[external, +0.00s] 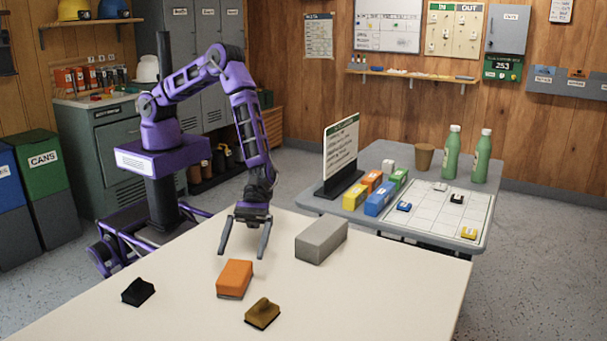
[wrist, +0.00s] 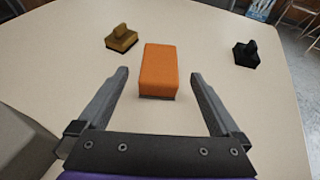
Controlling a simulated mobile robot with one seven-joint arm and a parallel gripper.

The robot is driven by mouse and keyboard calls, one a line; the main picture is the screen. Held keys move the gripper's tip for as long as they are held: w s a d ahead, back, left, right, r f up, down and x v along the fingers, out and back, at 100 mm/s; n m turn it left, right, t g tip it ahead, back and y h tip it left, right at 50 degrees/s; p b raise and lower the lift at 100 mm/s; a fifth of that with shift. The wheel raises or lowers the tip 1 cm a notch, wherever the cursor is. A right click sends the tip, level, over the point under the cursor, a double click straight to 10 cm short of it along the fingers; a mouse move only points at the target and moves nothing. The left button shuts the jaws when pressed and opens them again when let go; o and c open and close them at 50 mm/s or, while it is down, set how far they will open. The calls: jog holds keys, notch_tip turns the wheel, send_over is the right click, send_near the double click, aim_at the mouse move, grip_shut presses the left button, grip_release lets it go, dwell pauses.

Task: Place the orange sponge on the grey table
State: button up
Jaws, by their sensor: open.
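The orange sponge (external: 235,278) lies on the cream table (external: 400,290) in the foreground. It also shows in the wrist view (wrist: 160,69), centred just beyond the fingertips. My gripper (external: 243,240) is open and empty above the cream table, behind the sponge in the external view. In the wrist view its two fingers (wrist: 160,78) point towards the sponge, one to each side. The grey table (external: 386,150) stands behind the cream table to the right, with several things on it.
A grey block (external: 321,240), a brown-handled brush (external: 262,313) and a black one (external: 138,291) are on the cream table. The grey table holds a sign (external: 341,148), coloured boxes (external: 380,199), green bottles (external: 452,152), a brown cup (external: 424,156) and a white grid board (external: 425,215).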

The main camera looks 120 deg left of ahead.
aim_at(239, 261)
jog(key=shift+v, duration=1.4)
jog(key=shift+a+r+p, duration=0.1)
jog(key=shift+a+p, duration=0.2)
jog(key=v, duration=0.2)
jog(key=p+v, duration=0.2)
jog(key=v, duration=0.1)
jog(key=shift+s+a+f, duration=0.25)
jog(key=shift+s+a, duration=0.05)
jog(key=shift+s, duration=0.1)
jog(key=x, duration=1.1)
jog(key=shift+w+d+f, duration=0.2)
jog(key=shift+d+f, duration=0.05)
jog(key=shift+f, duration=0.05)
jog(key=shift+b+x, duration=0.3)
jog(key=shift+x, duration=2.5)
jog(key=shift+w+r, duration=0.15)
